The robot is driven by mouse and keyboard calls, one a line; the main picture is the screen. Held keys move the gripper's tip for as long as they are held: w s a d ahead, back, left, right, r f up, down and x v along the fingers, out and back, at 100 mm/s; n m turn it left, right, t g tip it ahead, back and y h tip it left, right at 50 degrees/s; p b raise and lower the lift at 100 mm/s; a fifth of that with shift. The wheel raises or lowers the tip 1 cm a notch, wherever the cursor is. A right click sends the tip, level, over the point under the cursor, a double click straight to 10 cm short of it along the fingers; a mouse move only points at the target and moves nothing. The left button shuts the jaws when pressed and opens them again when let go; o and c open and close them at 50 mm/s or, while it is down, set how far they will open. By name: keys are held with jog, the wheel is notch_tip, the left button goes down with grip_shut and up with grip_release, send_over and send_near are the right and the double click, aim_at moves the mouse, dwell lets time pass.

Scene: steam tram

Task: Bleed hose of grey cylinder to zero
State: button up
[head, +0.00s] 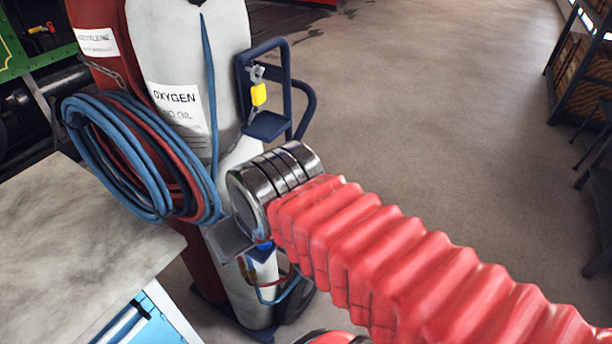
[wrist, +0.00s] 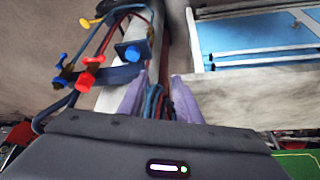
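The grey cylinder (head: 175,60), labelled OXYGEN, stands upright beside a red cylinder (head: 98,73) in the head view. Coiled blue and red hoses (head: 122,150) hang across the cylinders. In the wrist view my gripper (wrist: 158,97) has its two purple fingers apart, with blue and red hoses (wrist: 155,100) seen in the gap. I see no contact, but the depth is unclear. A large blue knob (wrist: 132,52), a red knob (wrist: 92,66) and a small blue knob (wrist: 58,72) lie ahead and left of the fingers. My arm hides much of the lower fittings in the head view.
A navy trolley frame (head: 291,90) with a yellow tag (head: 259,94) stands right of the grey cylinder. A pale-topped bench (head: 70,245) with blue drawers (head: 130,325) is close on the left. Open floor (head: 430,110) lies to the right, with a dark rack (head: 580,60) beyond.

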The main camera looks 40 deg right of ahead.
jog(key=shift+w, duration=0.15)
jog(key=shift+o, duration=0.6)
jog(key=s+d+f+m+g+y, duration=0.1)
jog(key=d+f+m+y, duration=0.3)
jog(key=d+f+m, duration=0.5)
jog(key=d+f+m+g+y, duration=0.2)
jog(key=d+f+m+y, duration=0.25)
jog(key=f+m, duration=0.5)
jog(key=w+d+m+t+h, duration=0.2)
jog(key=d+m+t, duration=0.4)
jog(key=d, duration=0.4)
jog(key=w+d+f+m+t+h, duration=0.1)
jog(key=w+d+m+t+h, duration=0.2)
jog(key=w+d+m+t, duration=0.2)
jog(key=d+m+t, duration=0.2)
jog(key=d+t, duration=0.2)
jog(key=d, duration=0.1)
jog(key=shift+d, duration=0.2)
